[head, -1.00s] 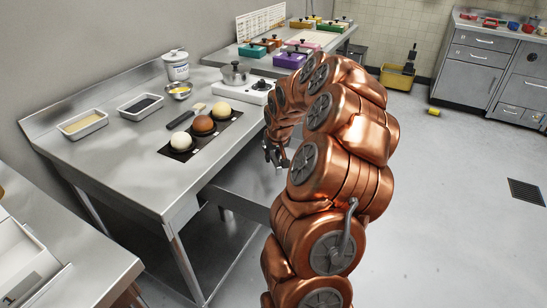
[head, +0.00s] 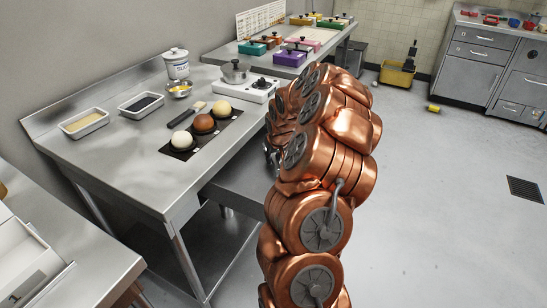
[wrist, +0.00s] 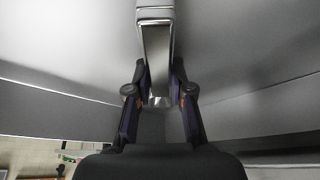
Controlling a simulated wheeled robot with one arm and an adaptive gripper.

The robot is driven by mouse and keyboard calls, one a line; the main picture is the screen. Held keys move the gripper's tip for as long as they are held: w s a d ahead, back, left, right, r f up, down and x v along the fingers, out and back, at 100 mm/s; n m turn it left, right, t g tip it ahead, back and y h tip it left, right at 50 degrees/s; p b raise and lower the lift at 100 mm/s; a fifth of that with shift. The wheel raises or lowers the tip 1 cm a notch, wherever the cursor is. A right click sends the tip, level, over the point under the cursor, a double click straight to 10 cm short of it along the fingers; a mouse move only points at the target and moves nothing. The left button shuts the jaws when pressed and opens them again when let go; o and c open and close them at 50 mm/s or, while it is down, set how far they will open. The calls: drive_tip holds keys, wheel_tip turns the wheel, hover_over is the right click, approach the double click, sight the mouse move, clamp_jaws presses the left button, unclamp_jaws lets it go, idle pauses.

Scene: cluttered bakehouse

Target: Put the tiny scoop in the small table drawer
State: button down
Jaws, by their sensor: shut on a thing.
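My gripper (wrist: 159,100) shows in the wrist view, its two dark fingers closed on a slim grey metal piece (wrist: 156,55). This piece looks like the tiny scoop, with its wider part pointing away from the fingers, but its full shape is hard to make out. In the head view my gripper (head: 270,156) is mostly hidden behind my copper arm, beside the front edge of the worktable. A low grey surface (head: 240,182) sticks out by the worktable below it. I cannot tell whether that is the small table or its drawer; no drawer opening shows clearly.
Another counter (head: 90,255) stands at front left.

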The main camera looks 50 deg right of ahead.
drive_tip(key=shift+f, duration=0.2)
drive_tip(key=c, duration=1)
unclamp_jaws()
drive_tip(key=shift+c, duration=0.2)
drive_tip(key=shift+r, duration=0.1)
